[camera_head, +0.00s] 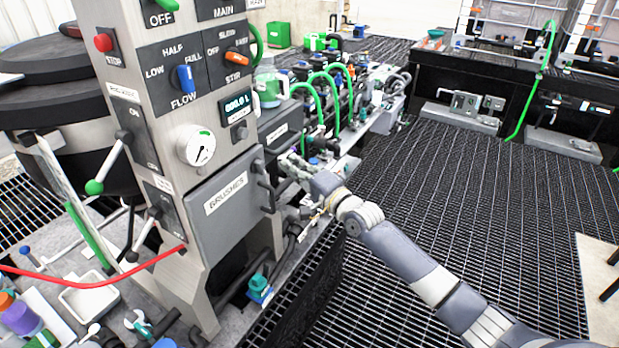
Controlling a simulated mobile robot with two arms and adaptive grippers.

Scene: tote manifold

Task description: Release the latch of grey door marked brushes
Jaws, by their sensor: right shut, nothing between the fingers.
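The grey door (227,212) with the "BRUSHES" label (226,193) sits low on the front of the grey control column and looks closed. A dark latch handle (267,188) stands at the door's right edge. My right gripper (291,168) is just right of the latch, its fingers pointing left toward the column. It is shut with nothing held. I cannot tell whether its fingertips touch the latch. My left gripper is not in view.
The column carries a pressure gauge (197,146), a blue flow knob (183,79) and a green-tipped lever (95,186). Green hoses (322,92) and fittings crowd the bench behind my right gripper. A red hose (95,284) crosses the lower left. The dark grated floor (450,190) at right is open.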

